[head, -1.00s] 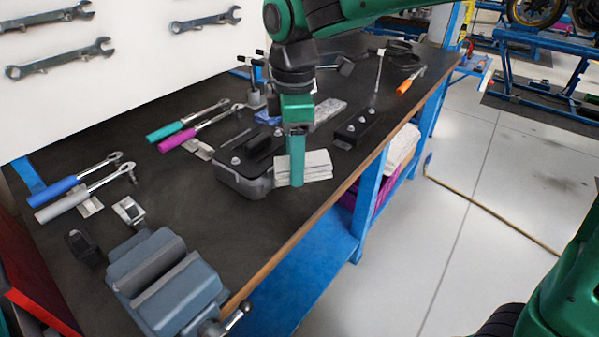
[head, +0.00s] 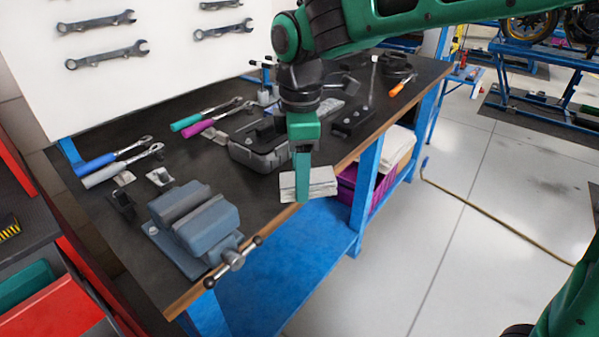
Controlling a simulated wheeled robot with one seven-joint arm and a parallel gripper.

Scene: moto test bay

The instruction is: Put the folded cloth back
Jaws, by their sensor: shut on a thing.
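My gripper (head: 302,190) points down and is shut on the folded cloth (head: 323,184), a greyish-white layered bundle. The cloth shows on both sides of the green finger, which hides its middle. In the picture the cloth overlaps the bench's front edge, to the right of the vise and in front of the dark grey case. How high it is above the bench cannot be told.
A blue-grey vise (head: 195,222) stands at the bench's front left corner. The dark grey case (head: 250,155) and a black block (head: 352,124) lie behind my gripper. White cloth (head: 398,146) and a purple crate (head: 350,190) sit below the benchtop.

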